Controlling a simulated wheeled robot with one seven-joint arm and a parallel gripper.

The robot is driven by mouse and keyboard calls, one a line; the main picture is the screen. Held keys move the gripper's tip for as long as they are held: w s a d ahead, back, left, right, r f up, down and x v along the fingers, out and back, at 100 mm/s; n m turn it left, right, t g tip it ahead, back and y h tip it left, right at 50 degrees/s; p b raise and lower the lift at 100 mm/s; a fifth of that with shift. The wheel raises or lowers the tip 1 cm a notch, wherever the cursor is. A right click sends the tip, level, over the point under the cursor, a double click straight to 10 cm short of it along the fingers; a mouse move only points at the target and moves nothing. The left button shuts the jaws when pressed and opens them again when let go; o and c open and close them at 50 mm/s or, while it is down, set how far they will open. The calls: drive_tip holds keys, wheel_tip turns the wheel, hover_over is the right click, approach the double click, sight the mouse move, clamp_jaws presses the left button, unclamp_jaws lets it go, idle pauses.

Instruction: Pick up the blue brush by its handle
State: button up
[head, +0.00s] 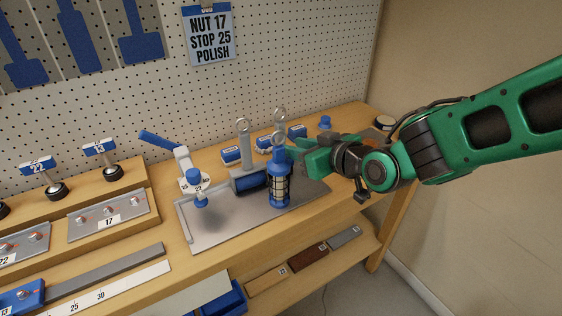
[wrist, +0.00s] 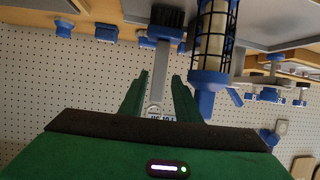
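The blue brush (head: 250,181) stands on the grey tray (head: 215,228), its grey handle (head: 243,140) upright and topped by a ring. In the wrist view, where the scene is upside down, a brush with black bristles (wrist: 167,16), a blue block and a grey handle (wrist: 161,62) lines up with the gap between my fingers. My gripper (wrist: 160,78) is open and empty. In the head view my gripper (head: 303,154) points left, right of the brush and behind the blue caged lamp (head: 279,185). Contact with the handle does not show.
The lamp stands close beside the brush and also shows in the wrist view (wrist: 213,45). Another ringed grey stem (head: 280,117) rises behind or from it. A blue-handled lever clamp (head: 182,160) stands left. Small blue blocks (head: 231,155) line the back. The tray's front left is clear.

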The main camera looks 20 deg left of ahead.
sight(285, 143)
drive_tip(key=shift+x, duration=2.7)
drive_tip(key=shift+w+r, duration=0.1)
clamp_jaws()
